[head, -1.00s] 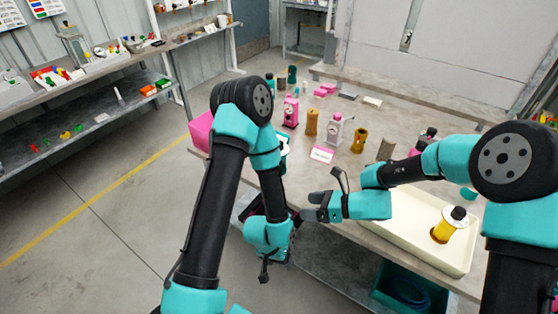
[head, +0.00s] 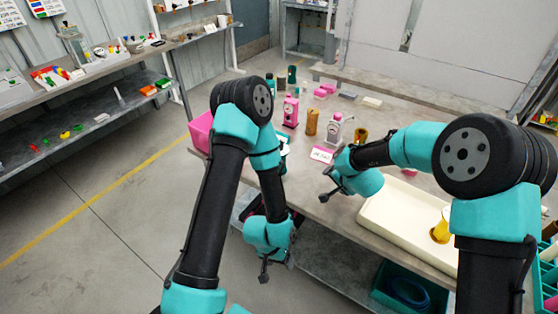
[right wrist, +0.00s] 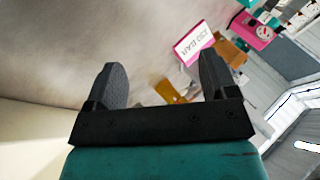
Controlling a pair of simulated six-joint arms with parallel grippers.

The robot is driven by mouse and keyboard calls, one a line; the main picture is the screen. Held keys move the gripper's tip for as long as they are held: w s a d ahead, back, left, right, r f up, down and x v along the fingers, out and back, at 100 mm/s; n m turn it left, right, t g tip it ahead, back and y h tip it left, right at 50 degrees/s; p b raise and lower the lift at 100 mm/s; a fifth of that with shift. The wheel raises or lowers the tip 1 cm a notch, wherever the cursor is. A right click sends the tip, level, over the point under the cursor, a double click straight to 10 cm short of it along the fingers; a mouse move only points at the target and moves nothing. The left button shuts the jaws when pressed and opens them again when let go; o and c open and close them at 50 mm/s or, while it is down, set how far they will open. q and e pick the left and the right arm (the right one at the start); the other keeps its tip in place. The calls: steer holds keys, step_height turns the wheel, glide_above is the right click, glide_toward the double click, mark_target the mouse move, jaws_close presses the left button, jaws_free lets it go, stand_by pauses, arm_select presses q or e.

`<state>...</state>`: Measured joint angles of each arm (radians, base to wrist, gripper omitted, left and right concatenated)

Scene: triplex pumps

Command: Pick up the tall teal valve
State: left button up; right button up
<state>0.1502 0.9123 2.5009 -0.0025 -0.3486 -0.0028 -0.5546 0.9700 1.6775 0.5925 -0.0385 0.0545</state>
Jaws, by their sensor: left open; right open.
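Two teal upright pieces stand at the back of the table in the head view: a dark teal cylinder (head: 292,74) and a teal-topped piece (head: 269,78) left of it. I cannot tell which is the tall teal valve. My right gripper (right wrist: 158,62) is open and empty in the right wrist view, above the table, with a pink-edged card beyond its fingers.
A pink pump (head: 290,110), an amber cylinder (head: 312,122) and a grey-pink pump (head: 334,130) stand mid-table. The pink-edged card (head: 322,154) lies before them. A cream tray (head: 385,232) with a yellow piece (head: 441,230) is at right. A pink bin (head: 201,130) is at left.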

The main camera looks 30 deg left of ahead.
steer(key=w+a+r+n+t+y, duration=0.2)
steer(key=w+r+n, duration=0.15)
steer(key=n, duration=0.75)
steer(key=w+a+r+n+t+y, duration=0.15)
steer(key=w+n, duration=0.25)
steer(key=n, duration=0.7)
steer(key=s+a+n+g+y, duration=0.1)
steer(key=s+a+n+g, duration=0.2)
steer(key=n, duration=1.3)
steer(key=s+a+n+g+y, duration=0.2)
steer(key=s+a+n+g, duration=0.2)
steer(key=n, duration=1.2)
steer(key=shift+s+a+f+n+g, duration=0.2)
steer(key=shift+s+f+n+g, duration=0.2)
steer(key=shift+s, duration=0.1)
